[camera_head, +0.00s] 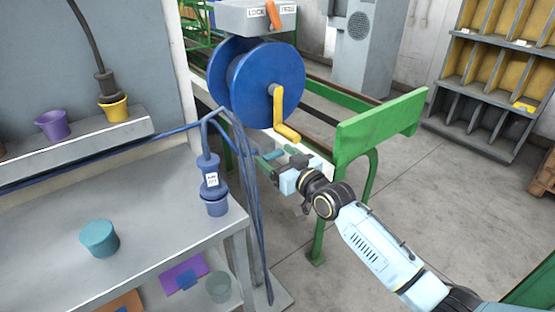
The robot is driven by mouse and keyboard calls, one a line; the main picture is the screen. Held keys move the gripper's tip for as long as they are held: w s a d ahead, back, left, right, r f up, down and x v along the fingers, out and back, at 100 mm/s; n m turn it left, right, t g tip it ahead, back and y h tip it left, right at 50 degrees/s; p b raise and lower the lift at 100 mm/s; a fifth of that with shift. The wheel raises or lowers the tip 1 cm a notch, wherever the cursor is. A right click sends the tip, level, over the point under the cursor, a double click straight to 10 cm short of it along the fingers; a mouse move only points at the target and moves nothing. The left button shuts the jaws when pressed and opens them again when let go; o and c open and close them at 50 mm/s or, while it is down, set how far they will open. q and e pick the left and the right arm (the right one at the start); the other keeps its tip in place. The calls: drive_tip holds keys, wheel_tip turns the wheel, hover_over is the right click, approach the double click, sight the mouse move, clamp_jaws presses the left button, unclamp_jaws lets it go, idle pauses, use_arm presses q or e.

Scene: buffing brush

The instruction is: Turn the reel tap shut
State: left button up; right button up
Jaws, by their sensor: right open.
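The blue reel (257,84) stands upright at the top centre, with a yellow crank handle (281,112) on its face. Above it is a grey box (240,17) with labels that seem to read LOCK and FREE. An orange lever (273,14) sits tilted between the labels; it may be the tap, but no part is marked as such. My right gripper (263,170) is open and empty, just below the reel and crank end, apart from the lever. My left gripper is not in view.
Blue hose (254,200) hangs from the reel beside my right gripper. A green rail (380,128) is right of it. A grey bench (150,225) at left holds a teal lidded pot (99,239) and a blue device (210,180).

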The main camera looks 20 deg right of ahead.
drive_tip(key=shift+w, duration=0.15)
drive_tip(key=shift+c, duration=0.4)
drive_tip(key=c, duration=0.9)
